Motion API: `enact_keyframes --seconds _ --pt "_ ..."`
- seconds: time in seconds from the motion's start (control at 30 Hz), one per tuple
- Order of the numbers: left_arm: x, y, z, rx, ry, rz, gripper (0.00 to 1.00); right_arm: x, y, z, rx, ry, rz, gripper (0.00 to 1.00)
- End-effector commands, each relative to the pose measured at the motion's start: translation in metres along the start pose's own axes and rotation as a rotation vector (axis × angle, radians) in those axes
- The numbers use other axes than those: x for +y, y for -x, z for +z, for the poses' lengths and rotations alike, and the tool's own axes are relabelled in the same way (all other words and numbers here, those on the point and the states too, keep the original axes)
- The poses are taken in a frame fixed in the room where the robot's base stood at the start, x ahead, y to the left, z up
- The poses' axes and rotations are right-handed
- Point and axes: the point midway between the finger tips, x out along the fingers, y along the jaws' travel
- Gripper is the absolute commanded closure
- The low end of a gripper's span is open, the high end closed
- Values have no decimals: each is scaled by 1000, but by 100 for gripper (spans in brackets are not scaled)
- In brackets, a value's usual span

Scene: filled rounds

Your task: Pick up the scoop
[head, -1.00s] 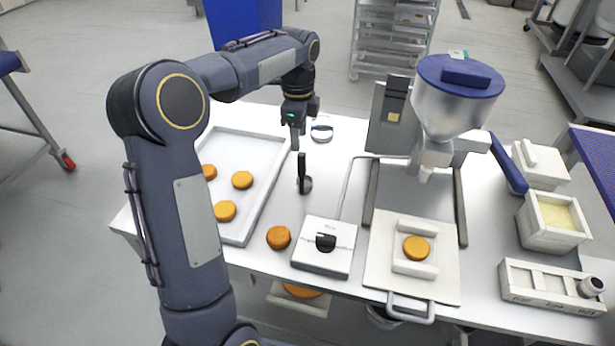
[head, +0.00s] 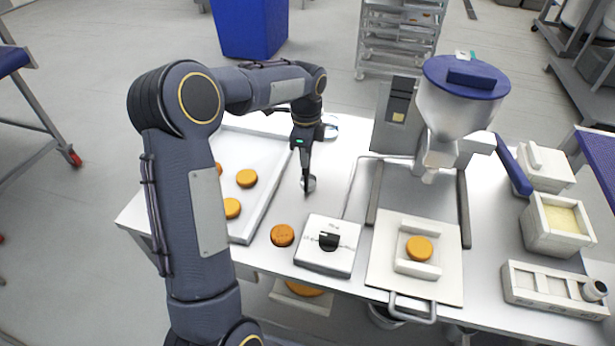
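The scoop (head: 309,184) stands on the steel table right of the tray, with its small metal bowl low and its dark handle upright. My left gripper (head: 304,158) points straight down at the scoop, its fingers at the handle and hiding most of it. The fingers and the handle are both dark and run together, so I cannot tell whether they are closed on it. The bowl appears to be at table level. My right gripper is out of view.
A tray (head: 262,207) with several orange rounds lies left of the scoop. One round (head: 282,235) sits in front, beside a white box with a black knob (head: 330,241). A hopper machine (head: 452,110) stands to the right. A round metal item (head: 331,131) lies behind the gripper.

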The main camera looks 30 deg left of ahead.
Motion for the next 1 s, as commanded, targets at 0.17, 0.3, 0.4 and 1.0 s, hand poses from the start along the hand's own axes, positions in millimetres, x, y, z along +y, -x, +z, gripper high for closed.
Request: enact_keyframes --seconds 0.17,0.3,0.4,1.0 --pt "0 0 0 0 0 0 100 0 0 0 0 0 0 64" --pt "0 0 0 0 0 0 100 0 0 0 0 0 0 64" --pt "0 1 0 1 0 -1 100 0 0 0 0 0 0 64" --pt "18 59 -14 2 -4 -8 100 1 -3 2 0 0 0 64"
